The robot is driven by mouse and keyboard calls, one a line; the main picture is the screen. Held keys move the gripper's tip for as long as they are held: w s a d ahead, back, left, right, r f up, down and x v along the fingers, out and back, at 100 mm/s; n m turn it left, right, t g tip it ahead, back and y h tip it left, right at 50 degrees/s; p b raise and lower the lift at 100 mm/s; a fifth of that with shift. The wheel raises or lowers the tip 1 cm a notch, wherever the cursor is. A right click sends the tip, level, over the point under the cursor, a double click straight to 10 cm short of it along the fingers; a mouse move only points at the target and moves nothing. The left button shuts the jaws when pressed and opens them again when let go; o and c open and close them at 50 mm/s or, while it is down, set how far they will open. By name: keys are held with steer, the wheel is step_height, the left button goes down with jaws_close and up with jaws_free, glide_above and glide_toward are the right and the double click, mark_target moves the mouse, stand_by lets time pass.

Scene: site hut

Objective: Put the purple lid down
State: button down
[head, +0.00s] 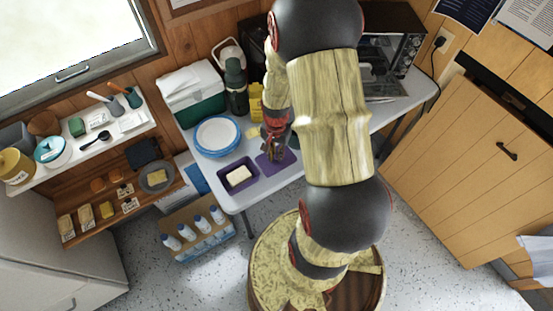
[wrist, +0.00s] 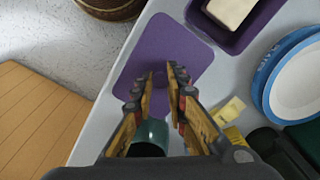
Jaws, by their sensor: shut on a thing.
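The purple lid (head: 275,163) is a flat rounded rectangle at the front part of the white table, just right of the purple tub (head: 239,176). The tub is open, with a pale block inside. In the wrist view the lid (wrist: 192,57) lies below and between my fingertips, and the tub (wrist: 236,40) is at the upper right. My gripper (head: 275,155) points down over the lid's middle; in the wrist view its fingertips (wrist: 172,72) are close together, shut on the lid. The grasped part is mostly hidden by the fingers. I cannot tell whether the lid touches the table.
A stack of blue-rimmed plates (head: 217,136) stands behind the tub. A green cooler (head: 192,94), a dark flask (head: 237,88) and a yellow item (head: 256,101) stand further back. A teal cylinder (wrist: 149,138) is close beside my fingers. The table edge is near the lid.

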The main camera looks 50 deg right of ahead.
mark_target(276, 157)
steer(key=shift+w+d+f, duration=0.3)
steer(key=shift+d+f, duration=0.05)
steer(key=shift+f, duration=0.25)
steer(key=shift+w+d+f, duration=0.25)
steer(key=shift+d+f, duration=0.1)
steer(key=shift+f, duration=0.25)
steer(key=shift+f+b, duration=0.8)
steer(key=shift+f, duration=0.6)
steer(key=shift+f, duration=0.2)
steer(key=c, duration=1.8)
jaws_free()
steer(key=shift+o, duration=0.2)
steer(key=shift+r, duration=0.1)
